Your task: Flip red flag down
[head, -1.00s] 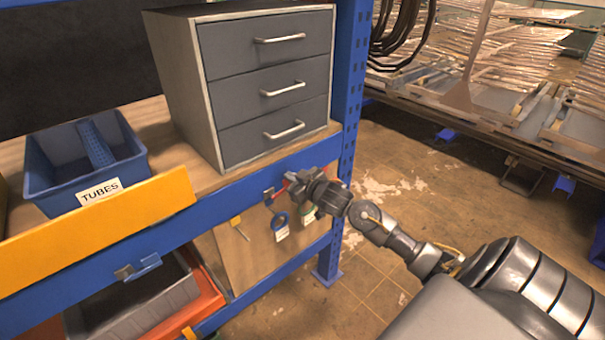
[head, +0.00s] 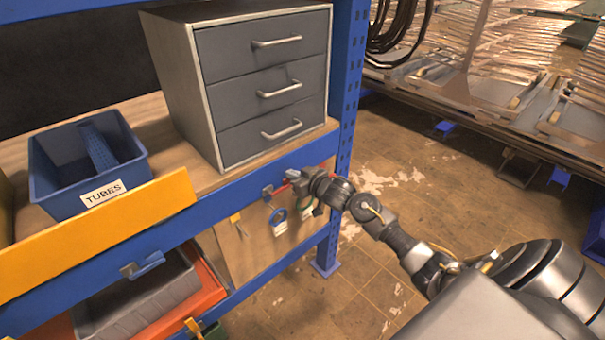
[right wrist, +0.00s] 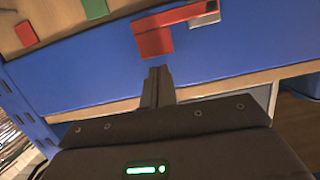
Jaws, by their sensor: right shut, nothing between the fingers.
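The red flag (right wrist: 154,38) shows in the right wrist view against the blue shelf beam (right wrist: 85,80). It has a broad red block and a narrower red arm that runs to a grey metal piece (right wrist: 205,14). My right gripper (right wrist: 157,72) is shut and empty, with its fingertips just short of the flag's block in that view. I cannot tell whether they touch it. My left gripper is not in view.
A grey drawer cabinet (head: 268,90) and a blue TUBES bin (head: 60,185) stand on the shelf. A blue upright post (head: 347,95) stands right of the cabinet.

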